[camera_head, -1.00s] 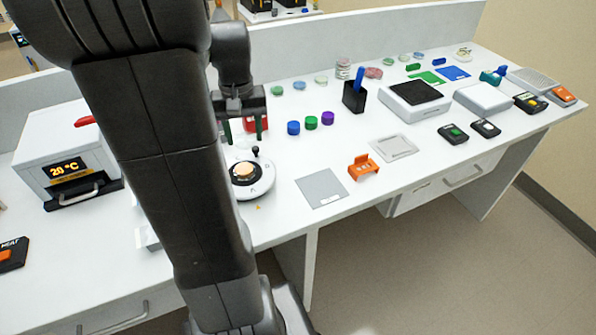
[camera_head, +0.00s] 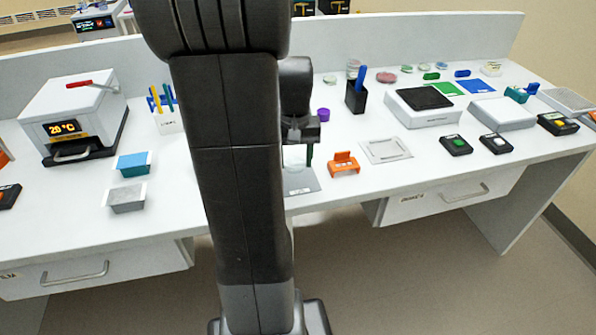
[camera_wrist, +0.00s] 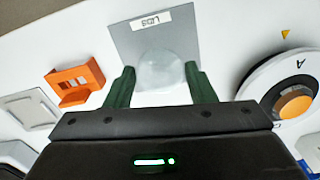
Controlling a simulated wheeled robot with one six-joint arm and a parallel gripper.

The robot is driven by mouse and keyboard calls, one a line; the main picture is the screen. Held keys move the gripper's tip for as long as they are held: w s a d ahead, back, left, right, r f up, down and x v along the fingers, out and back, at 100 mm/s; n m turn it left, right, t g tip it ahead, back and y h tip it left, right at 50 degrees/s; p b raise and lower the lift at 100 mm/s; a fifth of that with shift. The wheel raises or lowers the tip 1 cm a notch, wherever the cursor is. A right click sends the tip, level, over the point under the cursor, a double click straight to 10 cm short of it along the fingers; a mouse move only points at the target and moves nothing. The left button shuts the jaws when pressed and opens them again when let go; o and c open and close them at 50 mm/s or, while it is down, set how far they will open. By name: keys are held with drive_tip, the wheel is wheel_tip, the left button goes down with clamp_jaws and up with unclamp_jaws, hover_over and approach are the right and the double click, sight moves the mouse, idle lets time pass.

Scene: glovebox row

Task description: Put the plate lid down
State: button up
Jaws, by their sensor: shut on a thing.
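The plate lid (camera_wrist: 162,72) is a clear, round, shallow disc between the green fingers of my gripper (camera_wrist: 160,84) in the wrist view. My gripper is shut on it. Under the lid lies a grey square mat (camera_wrist: 130,38) with a label that reads LIDS. In the head view the mat (camera_head: 302,184) shows beneath my gripper (camera_head: 298,152), partly hidden by my arm. The lid is hard to make out there. The lid overlaps the mat in the wrist view; I cannot tell whether it touches it.
An orange holder (camera_head: 344,164) stands just right of the mat, with a pale square frame (camera_head: 386,150) beyond it. A round white device with an orange centre (camera_wrist: 293,103) is close on the other side. A black pen cup (camera_head: 356,97) stands behind.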

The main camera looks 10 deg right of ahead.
sight(295, 164)
drive_tip(key=shift+f, duration=1.9)
drive_tip(key=shift+f, duration=0.2)
drive_tip(key=o, duration=0.9)
drive_tip(key=shift+o, duration=0.2)
drive_tip(key=shift+r, duration=0.1)
wheel_tip(295, 164, up, 12)
drive_tip(key=shift+r, duration=0.1)
